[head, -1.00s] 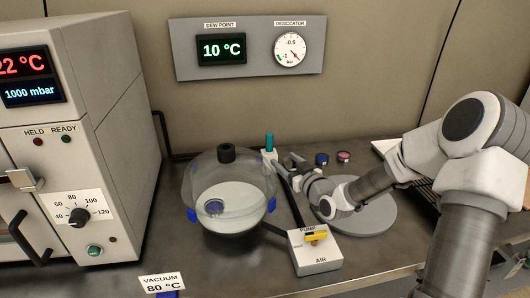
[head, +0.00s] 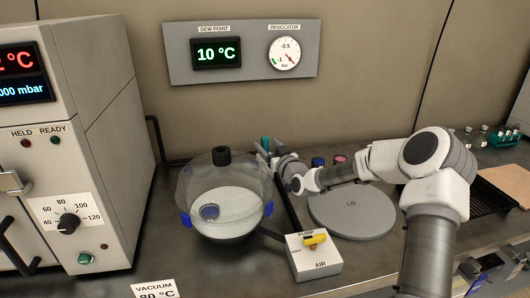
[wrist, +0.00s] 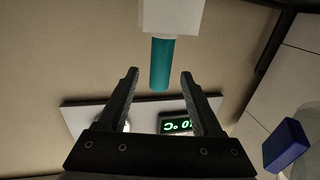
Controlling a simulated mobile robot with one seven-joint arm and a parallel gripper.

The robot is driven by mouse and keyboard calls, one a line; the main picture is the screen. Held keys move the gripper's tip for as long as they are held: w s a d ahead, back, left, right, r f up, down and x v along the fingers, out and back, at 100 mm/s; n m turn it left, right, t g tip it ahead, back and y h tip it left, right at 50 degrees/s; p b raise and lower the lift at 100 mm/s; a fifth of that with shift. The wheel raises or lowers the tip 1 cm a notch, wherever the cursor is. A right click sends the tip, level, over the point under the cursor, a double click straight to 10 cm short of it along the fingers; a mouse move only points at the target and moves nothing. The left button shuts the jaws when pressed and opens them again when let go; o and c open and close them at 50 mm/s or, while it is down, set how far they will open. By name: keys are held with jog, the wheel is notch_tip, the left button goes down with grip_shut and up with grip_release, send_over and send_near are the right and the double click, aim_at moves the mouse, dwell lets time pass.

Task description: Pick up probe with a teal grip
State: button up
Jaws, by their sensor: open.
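The probe's teal grip (head: 265,143) stands upright behind the glass dome, partly hidden by my gripper (head: 264,156). In the wrist view the teal grip (wrist: 160,64) comes out of a white block (wrist: 171,16) at the top of the picture. My gripper is open in the wrist view (wrist: 160,76), with one finger on each side of the end of the teal grip. Gaps show on both sides, and nothing is held.
The glass desiccator (head: 224,184) with blue clips stands just left of my gripper. A pump valve box (head: 313,258) is in front, and a round grey lid (head: 351,218) lies at right. Blue (head: 318,163) and pink (head: 340,160) capped items stand behind the lid.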

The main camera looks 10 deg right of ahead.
jog(key=shift+b+x, duration=0.4)
jog(key=shift+x, duration=2.35)
jog(key=shift+r, duration=0.1)
grip_shut()
